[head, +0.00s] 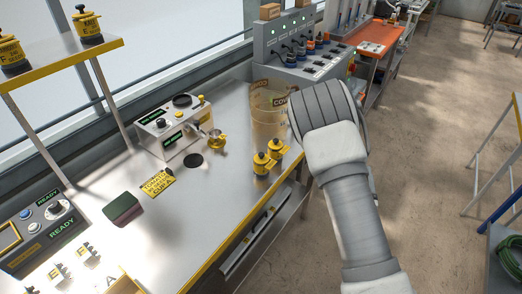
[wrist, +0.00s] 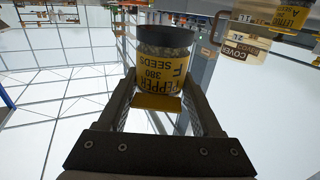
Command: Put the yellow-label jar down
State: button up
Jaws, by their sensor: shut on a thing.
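A small yellow piece shows between the fingers below the jar. In the head view my arm hides the gripper and the held jar. I cannot tell the jar's height above the bench.
Yellow items with black knobs (head: 262,163) stand near the bench's front edge, by a clear cover bin (head: 268,122). A control box (head: 168,133), a dark green block (head: 122,208) and a yellow card (head: 157,183) are on the metal bench (head: 220,205). Yellow-label jars (head: 88,28) stand on a shelf.

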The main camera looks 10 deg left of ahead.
jog(key=s+a+r+n+g+y+b, duration=0.1)
jog(key=s+a+n+g+y+b, duration=0.1)
jog(key=a, duration=0.5)
jog(key=s+a+r+n+g+y+b, duration=0.1)
jog(key=s+a+n+g+y+b, duration=0.1)
jog(key=s+a+n+y+b, duration=0.2)
jog(key=s+a+r+n+g+y+b, duration=0.1)
jog(key=s+a+n+g+y+b, duration=0.1)
jog(key=a+y, duration=0.5)
jog(key=s+a+n+b, duration=0.1)
jog(key=a+b, duration=0.1)
jog(key=a, duration=0.2)
jog(key=shift+a+r+n, duration=0.15)
jog(key=shift+r+n, duration=0.15)
jog(key=shift+n, duration=0.1)
jog(key=shift+f, duration=0.1)
jog(key=w+a+f, duration=0.2)
jog(key=a, duration=0.1)
jog(key=w+a+f+b, duration=0.1)
jog(key=w+a+f, duration=0.1)
jog(key=a, duration=0.1)
jog(key=w+a+f, duration=0.3)
jog(key=shift+w+b, duration=0.1)
jog(key=shift+b, duration=0.2)
jog(key=shift+f+b, duration=0.6)
jog(key=shift+f, duration=1.1)
